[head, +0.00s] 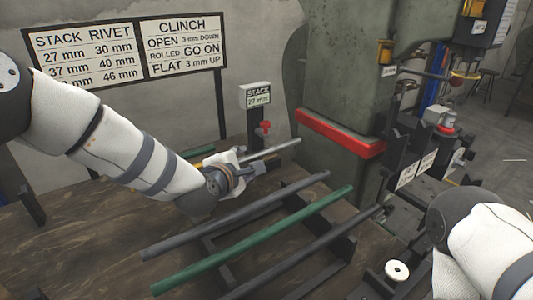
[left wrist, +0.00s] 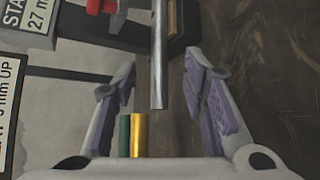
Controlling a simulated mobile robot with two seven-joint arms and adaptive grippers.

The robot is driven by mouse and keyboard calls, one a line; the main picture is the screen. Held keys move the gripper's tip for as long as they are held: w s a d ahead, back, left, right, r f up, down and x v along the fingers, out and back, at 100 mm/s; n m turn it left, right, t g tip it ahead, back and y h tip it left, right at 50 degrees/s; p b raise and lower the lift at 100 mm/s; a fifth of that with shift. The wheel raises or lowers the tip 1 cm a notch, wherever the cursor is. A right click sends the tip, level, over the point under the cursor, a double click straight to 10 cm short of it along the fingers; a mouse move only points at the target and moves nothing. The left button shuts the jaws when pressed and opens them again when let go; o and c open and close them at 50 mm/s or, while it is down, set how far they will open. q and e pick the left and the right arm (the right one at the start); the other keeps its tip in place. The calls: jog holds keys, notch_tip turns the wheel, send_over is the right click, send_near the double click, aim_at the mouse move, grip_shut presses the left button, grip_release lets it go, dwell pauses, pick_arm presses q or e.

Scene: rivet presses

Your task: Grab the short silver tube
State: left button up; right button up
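The short silver tube (head: 272,149) lies on a dark stand on the table, below the small STACK 27 mm sign. In the left wrist view the silver tube (left wrist: 159,70) runs down between my two fingers, and its near end is in view. My left gripper (head: 255,168) is beside the tube's near side in the head view. Its fingers are open, with gaps to the tube on both sides in the left wrist view. My right arm shows at the lower right of the head view, but its gripper is out of view.
Grey and green long bars (head: 262,237) lie on a rack in front. Green and gold tube ends (left wrist: 138,135) show near the left finger. A red knob (head: 265,127) stands behind the silver tube. A large green press (head: 345,90) with a red band stands right.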

aim_at(248, 159)
pick_arm(q)
jog(key=x, duration=0.3)
jog(key=shift+f, duration=0.15)
jog(key=shift+w+d, duration=0.1)
jog(key=shift+w, duration=0.1)
grip_shut()
jog(key=shift+r, duration=0.25)
